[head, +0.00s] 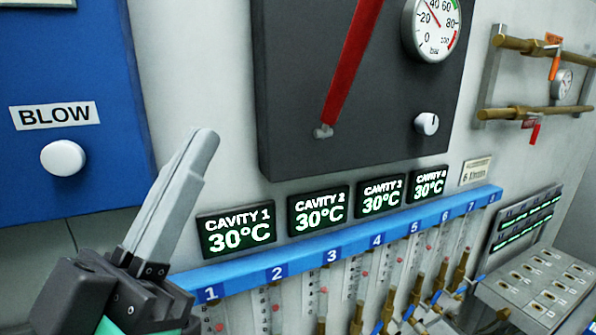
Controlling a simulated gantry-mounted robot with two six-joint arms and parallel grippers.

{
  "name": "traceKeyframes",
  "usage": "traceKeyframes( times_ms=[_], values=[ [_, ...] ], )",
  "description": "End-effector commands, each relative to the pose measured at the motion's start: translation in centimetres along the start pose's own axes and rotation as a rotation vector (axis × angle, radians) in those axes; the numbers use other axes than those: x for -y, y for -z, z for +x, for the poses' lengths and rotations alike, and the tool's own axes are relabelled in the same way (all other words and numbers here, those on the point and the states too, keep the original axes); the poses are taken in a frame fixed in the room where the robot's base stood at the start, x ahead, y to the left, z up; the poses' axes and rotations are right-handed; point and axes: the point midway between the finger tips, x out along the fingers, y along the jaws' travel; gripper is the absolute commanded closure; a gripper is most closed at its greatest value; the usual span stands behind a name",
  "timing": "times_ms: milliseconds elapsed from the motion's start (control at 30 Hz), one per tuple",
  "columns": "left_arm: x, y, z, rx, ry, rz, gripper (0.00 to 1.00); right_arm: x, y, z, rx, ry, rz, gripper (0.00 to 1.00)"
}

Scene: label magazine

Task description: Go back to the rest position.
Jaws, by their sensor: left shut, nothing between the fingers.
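My left gripper (186,150) comes in from the lower left in the head view. Its grey fingers are shut together with nothing between them and point up and slightly right. It appears in front of the wall, between the blue BLOW panel (70,170) and the CAVITY 1 display (237,229). Whether it touches anything cannot be told, but no contact shows. My right gripper is not in view.
A dark panel with a red lever (352,62), a gauge (431,27) and a knob (427,124) is above the displays. A blue numbered rail (350,239) with flow tubes and brass valves runs below. Brass pipes (530,113) are at right, above a grey block (545,283).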

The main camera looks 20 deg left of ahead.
Motion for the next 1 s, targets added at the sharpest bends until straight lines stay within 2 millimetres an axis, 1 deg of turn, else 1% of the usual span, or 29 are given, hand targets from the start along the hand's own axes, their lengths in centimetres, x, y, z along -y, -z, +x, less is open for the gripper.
traceKeyframes(
  times_ms=[33,100,167,267,300,400,433,500,600,1000],
  values=[
    [0.0,3.0,2.8,-0.012,0.001,0.006,1.00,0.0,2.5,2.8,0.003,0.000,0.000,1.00],
    [0.0,5.0,4.9,-0.012,0.002,0.011,1.00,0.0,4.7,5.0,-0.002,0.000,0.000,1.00],
    [0.0,6.7,6.7,-0.013,0.003,0.013,1.00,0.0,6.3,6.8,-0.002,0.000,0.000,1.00],
    [0.0,9.7,9.9,-0.013,0.004,0.014,1.00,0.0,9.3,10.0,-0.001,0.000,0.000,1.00],
    [0.0,11.0,11.2,-0.014,0.004,0.015,1.00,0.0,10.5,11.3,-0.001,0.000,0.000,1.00],
    [0.0,13.6,13.9,-0.014,0.004,0.016,1.00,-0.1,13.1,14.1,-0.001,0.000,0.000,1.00],
    [0.0,14.2,14.6,-0.014,0.004,0.016,1.00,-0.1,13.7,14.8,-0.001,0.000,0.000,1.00],
    [0.0,15.2,15.6,-0.014,0.005,0.016,1.00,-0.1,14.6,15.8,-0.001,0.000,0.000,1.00],
    [0.0,15.7,16.2,-0.014,0.005,0.017,1.00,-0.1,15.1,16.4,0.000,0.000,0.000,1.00],
    [0.0,15.5,15.9,-0.015,0.005,0.017,1.00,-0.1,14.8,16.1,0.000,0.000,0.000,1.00]
  ],
)
